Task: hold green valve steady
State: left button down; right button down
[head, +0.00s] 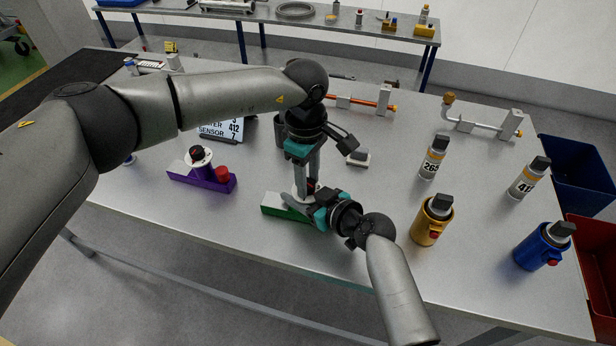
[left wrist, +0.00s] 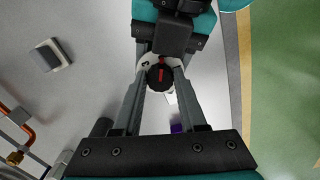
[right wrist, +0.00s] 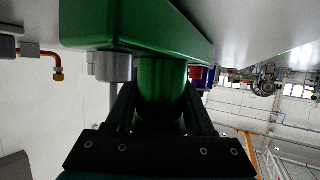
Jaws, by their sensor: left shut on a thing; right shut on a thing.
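The green valve (head: 284,208) sits on the table near its front middle, largely covered by my two grippers. My left gripper (head: 307,187) comes down from above. In the left wrist view its fingers are shut on the valve's black knob (left wrist: 160,77), which has a red mark on top. My right gripper (head: 308,204) reaches in low from the right. In the right wrist view its fingers are shut around the valve's round green body (right wrist: 161,88), against the green base (right wrist: 135,22). A grey stub and a red part show beside that body.
A purple valve (head: 203,178) with a red cap stands to the left. A yellow canister (head: 433,222), a blue canister (head: 541,248) and bottles marked 265 (head: 434,160) and 412 (head: 528,180) stand to the right. A small grey block (head: 358,157) lies behind. The front left table is clear.

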dwell(0.5)
pick_arm(q)
jog(key=shift+c, duration=2.2)
grip_release()
jog(key=shift+r, duration=0.1)
notch_tip(320, 180, up, 12)
jog(key=shift+w+a, duration=0.15)
pick_arm(e)
jog(key=shift+r, duration=0.1)
jog(key=shift+c, duration=1)
grip_release()
jog(key=shift+s+d, duration=0.1)
